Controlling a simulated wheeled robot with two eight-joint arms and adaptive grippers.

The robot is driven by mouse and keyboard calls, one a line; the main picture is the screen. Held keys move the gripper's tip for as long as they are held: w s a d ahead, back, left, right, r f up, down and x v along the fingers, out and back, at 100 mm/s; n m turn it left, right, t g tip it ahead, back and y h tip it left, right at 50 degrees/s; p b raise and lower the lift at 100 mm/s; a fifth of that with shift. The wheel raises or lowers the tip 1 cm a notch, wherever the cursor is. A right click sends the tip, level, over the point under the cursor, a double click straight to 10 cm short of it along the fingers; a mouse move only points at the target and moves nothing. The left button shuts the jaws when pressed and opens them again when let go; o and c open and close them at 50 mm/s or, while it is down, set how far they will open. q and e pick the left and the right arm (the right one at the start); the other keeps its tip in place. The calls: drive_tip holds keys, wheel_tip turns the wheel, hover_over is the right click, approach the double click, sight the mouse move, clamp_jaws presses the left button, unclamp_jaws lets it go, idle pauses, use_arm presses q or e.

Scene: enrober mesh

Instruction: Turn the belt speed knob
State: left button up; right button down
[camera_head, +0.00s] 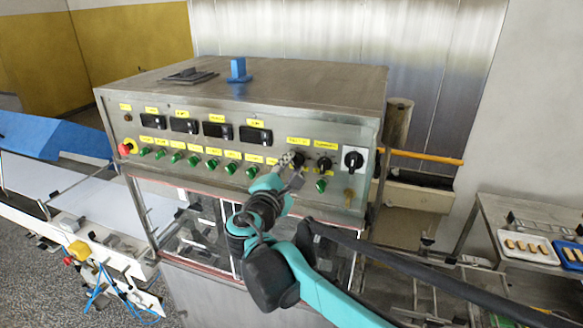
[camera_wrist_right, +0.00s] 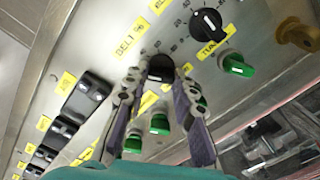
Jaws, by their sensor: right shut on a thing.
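The belt speed knob (camera_wrist_right: 160,68) is a black round knob under a yellow label reading "BELT %" in the right wrist view. It sits on the metal control panel (camera_head: 222,153), where it shows partly behind my fingertips in the head view (camera_head: 299,159). My right gripper (camera_head: 290,161) reaches up to the panel from below. In the wrist view its two fingers (camera_wrist_right: 158,80) stand one on each side of the knob and are shut on it. My left gripper is not in view.
Right of the belt knob is a similar black knob (camera_wrist_right: 206,24), then a larger black switch (camera_head: 353,159) on a white plate. Green switches (camera_wrist_right: 237,65) sit close below. A red button (camera_head: 125,148) is at the panel's left end. Trays (camera_head: 530,262) stand at far right.

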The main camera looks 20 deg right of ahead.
drive_tip(key=shift+n, duration=0.7)
drive_tip(key=c, duration=1.2)
unclamp_jaws()
drive_tip(key=shift+w, duration=0.1)
drive_tip(key=v, duration=1.2)
